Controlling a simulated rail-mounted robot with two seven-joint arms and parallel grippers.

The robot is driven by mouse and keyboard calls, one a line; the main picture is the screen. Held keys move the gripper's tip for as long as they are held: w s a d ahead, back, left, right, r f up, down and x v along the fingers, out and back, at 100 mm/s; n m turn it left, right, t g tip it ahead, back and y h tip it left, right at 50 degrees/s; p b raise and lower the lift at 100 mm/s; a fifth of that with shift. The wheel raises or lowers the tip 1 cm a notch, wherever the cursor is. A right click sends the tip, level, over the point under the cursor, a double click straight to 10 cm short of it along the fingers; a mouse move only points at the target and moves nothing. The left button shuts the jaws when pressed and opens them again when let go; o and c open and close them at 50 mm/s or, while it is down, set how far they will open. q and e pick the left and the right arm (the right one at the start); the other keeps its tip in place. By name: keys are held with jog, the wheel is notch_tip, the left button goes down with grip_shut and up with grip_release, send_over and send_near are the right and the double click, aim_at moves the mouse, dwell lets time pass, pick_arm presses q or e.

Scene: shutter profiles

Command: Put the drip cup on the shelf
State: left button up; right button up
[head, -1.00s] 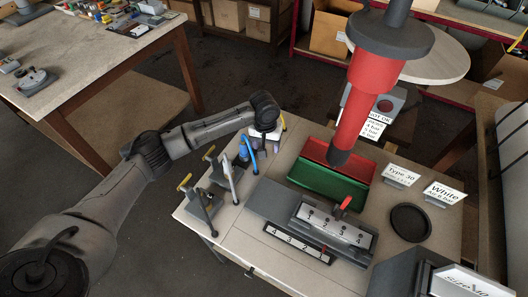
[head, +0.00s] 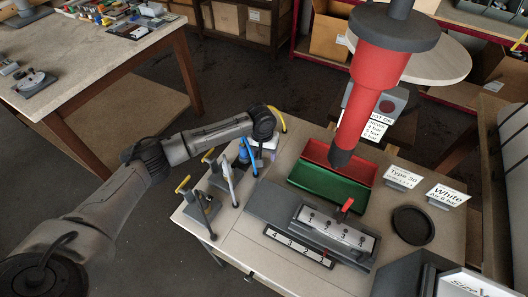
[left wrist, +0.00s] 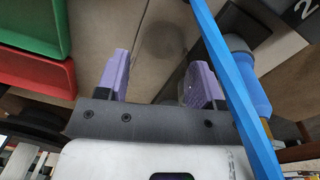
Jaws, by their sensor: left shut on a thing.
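My left gripper (left wrist: 160,82) reaches to the back left of the workbench, by the stands with hoses. Its two purple fingers stand apart in the left wrist view. A faint, see-through thing (left wrist: 182,86) seems to sit between them, perhaps the drip cup; its outline is hard to make out. In the head view my left wrist hides most of this gripper and what it holds. I cannot clearly identify the shelf. My right gripper is not in view.
Blue, white and yellow hoses stand close by the left gripper; the blue hose (left wrist: 232,85) crosses its wrist view. Red (head: 341,160) and green (head: 327,184) bins, a grey fixture (head: 285,215) and a black dish (head: 412,224) occupy the bench. A red cylinder (head: 372,92) hangs above.

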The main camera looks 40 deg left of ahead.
pick_arm(q)
jog(key=o, duration=0.5)
jog(key=shift+f, duration=0.1)
jog(key=shift+o, duration=0.7)
jog(key=r+p, duration=0.1)
jog(key=r, duration=0.7)
jog(key=r+p, duration=0.1)
jog(key=r, duration=0.3)
jog(key=shift+s+a+r+p, duration=0.15)
jog(key=shift+a+p, duration=0.15)
